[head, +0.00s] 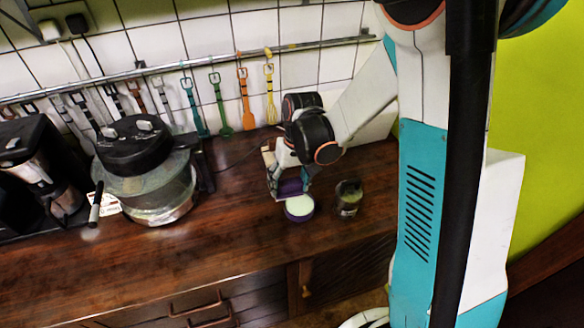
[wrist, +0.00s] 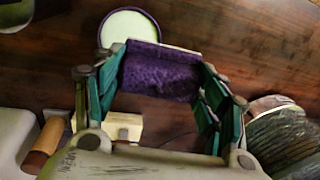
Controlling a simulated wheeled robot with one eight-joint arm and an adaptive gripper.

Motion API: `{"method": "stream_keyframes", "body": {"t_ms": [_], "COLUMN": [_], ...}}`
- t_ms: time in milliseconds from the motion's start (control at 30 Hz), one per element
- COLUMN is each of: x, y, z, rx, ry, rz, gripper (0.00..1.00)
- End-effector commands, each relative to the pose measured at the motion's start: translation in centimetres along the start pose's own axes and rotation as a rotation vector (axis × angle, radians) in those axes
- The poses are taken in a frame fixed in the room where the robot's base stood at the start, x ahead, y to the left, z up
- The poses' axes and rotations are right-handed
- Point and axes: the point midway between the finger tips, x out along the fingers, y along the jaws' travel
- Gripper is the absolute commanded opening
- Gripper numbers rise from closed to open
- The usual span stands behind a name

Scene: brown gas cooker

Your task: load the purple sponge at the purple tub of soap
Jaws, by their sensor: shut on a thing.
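The purple sponge (wrist: 160,75) is between the two teal fingers of my gripper (wrist: 158,82) in the wrist view. The gripper is shut on it. In the head view my gripper (head: 288,182) points down over the counter, with a bit of purple sponge (head: 291,187) showing at its tip. The purple tub of soap (head: 299,207) has a pale green top and stands on the counter just in front of the sponge. In the wrist view the tub (wrist: 128,11) shows beyond the sponge, partly covered by it. I cannot tell whether sponge and tub touch.
A dark glass jar (head: 348,198) stands close to the right of the tub. A large glass pot with a black lid (head: 135,145) stands at the left. Utensils (head: 220,108) hang from a rail behind. The wooden counter (head: 230,225) left of the tub is clear.

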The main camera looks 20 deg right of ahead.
Motion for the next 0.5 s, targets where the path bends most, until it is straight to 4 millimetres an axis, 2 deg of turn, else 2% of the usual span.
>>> {"method": "stream_keyframes", "body": {"t_ms": [267, 500], "x": [1.3, 3.4], "y": [0.1, 0.3], "z": [0.1, 0.1], "rx": [-0.01, -0.009], "ry": [0.0, 0.0], "rz": [-0.006, -0.005], "gripper": [0.47, 0.47]}}
